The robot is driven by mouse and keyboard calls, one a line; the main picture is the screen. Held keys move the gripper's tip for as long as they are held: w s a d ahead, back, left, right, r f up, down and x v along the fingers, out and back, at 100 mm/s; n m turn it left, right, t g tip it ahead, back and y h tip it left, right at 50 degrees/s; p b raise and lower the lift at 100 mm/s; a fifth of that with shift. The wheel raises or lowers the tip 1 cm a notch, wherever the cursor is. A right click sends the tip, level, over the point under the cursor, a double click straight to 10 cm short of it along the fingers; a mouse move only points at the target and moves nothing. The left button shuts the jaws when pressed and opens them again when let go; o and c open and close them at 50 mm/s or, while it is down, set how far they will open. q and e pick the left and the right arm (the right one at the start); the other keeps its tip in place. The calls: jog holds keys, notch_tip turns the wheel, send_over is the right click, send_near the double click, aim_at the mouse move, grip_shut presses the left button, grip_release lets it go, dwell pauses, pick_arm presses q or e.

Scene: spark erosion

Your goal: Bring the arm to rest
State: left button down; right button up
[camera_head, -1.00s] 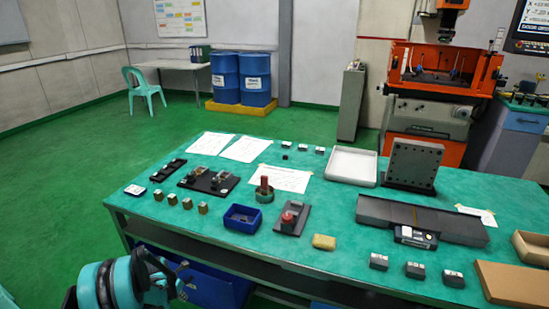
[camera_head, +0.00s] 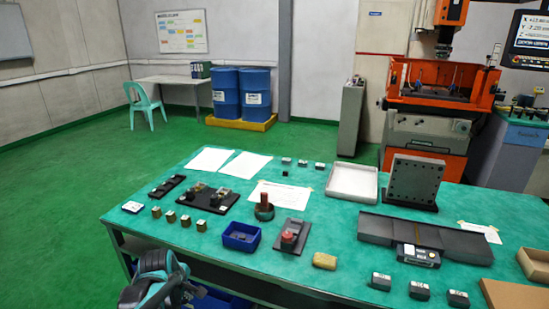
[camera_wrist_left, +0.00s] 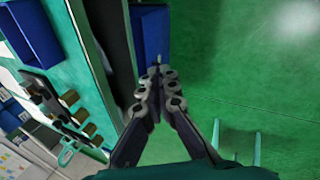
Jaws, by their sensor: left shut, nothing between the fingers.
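My left gripper (camera_head: 172,276) is low at the front left of the head view, just in front of the table's near edge. In the left wrist view its dark fingers (camera_wrist_left: 160,76) come together at the tips, shut with nothing between them. They hang over the floor side, beside the table edge and apart from the things on it. Part of my left arm shows under the gripper in the head view. My right gripper is in neither view.
The green-topped table (camera_head: 330,232) holds brass blocks (camera_head: 186,221), a blue tray (camera_head: 241,236), a red-knobbed fixture (camera_head: 291,234) and a grey plate block (camera_head: 412,180). A blue bin (camera_wrist_left: 150,38) sits below the tabletop. Green floor (camera_head: 60,225) left of the table is clear.

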pick_arm(q)
jog(key=s+d+r+m+t, duration=0.1)
jog(key=s+d+r+m, duration=0.2)
jog(key=s+m, duration=0.5)
jog(key=s+d+r+m+t, duration=0.1)
jog(key=s+d+m, duration=0.3)
jog(key=s+m, duration=0.4)
jog(key=s+r, duration=0.1)
jog(key=s, duration=0.2)
jog(key=shift+d+r+t, duration=0.15)
jog(key=shift+r+t, duration=0.15)
jog(key=shift+r, duration=0.1)
